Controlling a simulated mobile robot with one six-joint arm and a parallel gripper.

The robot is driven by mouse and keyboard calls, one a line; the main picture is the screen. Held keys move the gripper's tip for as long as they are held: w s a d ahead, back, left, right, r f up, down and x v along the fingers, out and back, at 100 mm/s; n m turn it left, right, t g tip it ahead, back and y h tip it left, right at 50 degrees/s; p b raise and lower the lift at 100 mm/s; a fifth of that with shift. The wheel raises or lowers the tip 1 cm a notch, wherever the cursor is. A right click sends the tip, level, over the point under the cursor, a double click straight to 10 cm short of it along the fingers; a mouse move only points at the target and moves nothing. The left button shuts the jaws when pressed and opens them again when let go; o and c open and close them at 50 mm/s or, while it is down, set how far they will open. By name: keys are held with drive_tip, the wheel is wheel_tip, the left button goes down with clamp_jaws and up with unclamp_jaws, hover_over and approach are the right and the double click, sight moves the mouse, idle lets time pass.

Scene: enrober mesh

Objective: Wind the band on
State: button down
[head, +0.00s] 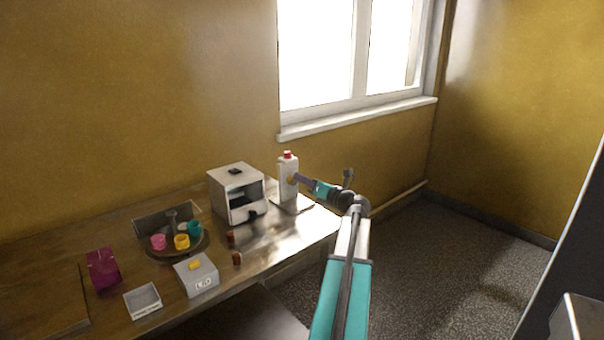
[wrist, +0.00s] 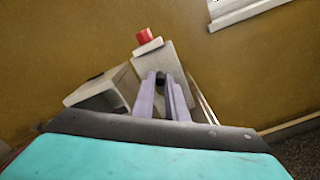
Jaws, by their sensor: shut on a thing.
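A white upright post (head: 288,165) with a red cap (head: 288,154) stands on a flat base at the right end of the table. The fingers mostly hide the knob there. I cannot make out a band.
A white box machine (head: 236,175) with an open front stands left of the post. Two small brown pieces (head: 237,258) lie near the front edge.

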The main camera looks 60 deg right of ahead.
drive_tip(key=m+p, duration=0.4)
drive_tip(key=m, duration=0.1)
drive_tip(key=d+f+m+p, duration=0.1)
drive_tip(key=m+p, duration=0.3)
drive_tip(key=s+d+m+p, duration=0.1)
drive_tip(key=m+p, duration=0.3)
drive_tip(key=m, duration=0.1)
drive_tip(key=shift+d+f+m+p, duration=0.2)
drive_tip(key=shift+f+m+p, duration=0.1)
drive_tip(key=shift+f, duration=0.1)
drive_tip(key=shift+f+m+p, duration=0.4)
drive_tip(key=shift+m+p, duration=0.4)
drive_tip(key=shift+m, duration=0.4)
drive_tip(key=c, duration=1.8)
unclamp_jaws()
drive_tip(key=shift+o, duration=0.2)
drive_tip(key=shift+s, duration=0.1)
